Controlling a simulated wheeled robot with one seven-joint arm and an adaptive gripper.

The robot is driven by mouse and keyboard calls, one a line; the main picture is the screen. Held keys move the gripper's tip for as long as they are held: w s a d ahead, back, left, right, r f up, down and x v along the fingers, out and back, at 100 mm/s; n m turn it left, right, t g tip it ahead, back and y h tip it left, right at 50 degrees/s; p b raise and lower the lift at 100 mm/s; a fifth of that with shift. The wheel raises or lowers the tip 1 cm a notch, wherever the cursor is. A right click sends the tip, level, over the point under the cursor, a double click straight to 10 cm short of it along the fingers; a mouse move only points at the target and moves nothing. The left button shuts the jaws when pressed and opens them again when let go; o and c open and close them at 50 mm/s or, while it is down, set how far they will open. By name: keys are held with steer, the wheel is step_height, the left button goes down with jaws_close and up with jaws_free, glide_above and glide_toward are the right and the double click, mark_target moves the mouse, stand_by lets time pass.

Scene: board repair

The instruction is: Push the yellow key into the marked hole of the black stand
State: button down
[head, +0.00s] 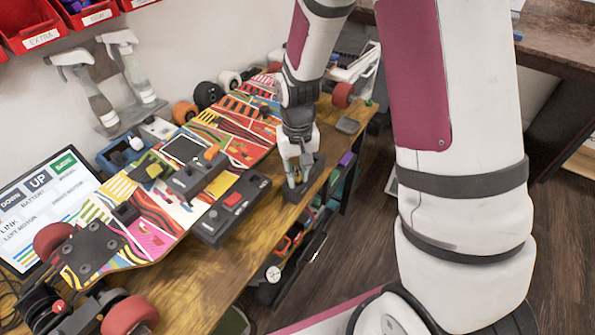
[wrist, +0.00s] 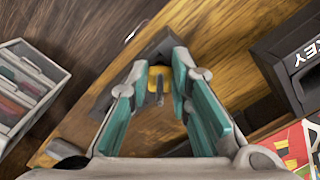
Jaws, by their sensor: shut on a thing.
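The yellow key (wrist: 157,73) is between the fingertips of my gripper (wrist: 160,84) in the wrist view, with a dark shank showing below its yellow part. My gripper is shut on it. The black stand (wrist: 153,46) shows just behind the fingertips, partly covered by them. In the head view my gripper (head: 299,172) points down over the black stand (head: 294,194) near the table's right edge. The key is hidden there by the fingers. The marked hole is not visible, and I cannot tell whether the key touches the stand or is in it.
A black box (wrist: 287,52) lettered KEY lies to the right in the wrist view. A colourful board (head: 165,220) with modules and wheels fills much of the wooden table (head: 190,285). A small grey block (head: 348,126) lies beyond the stand. Floor drops away beyond the table edge.

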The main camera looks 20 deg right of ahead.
stand_by(0.3)
steer(key=c, duration=1.1)
jaws_free()
steer(key=shift+r+p, duration=1.15)
steer(key=shift+r, duration=0.5)
steer(key=shift+r+p, duration=1.7)
steer(key=shift+r, duration=1.1)
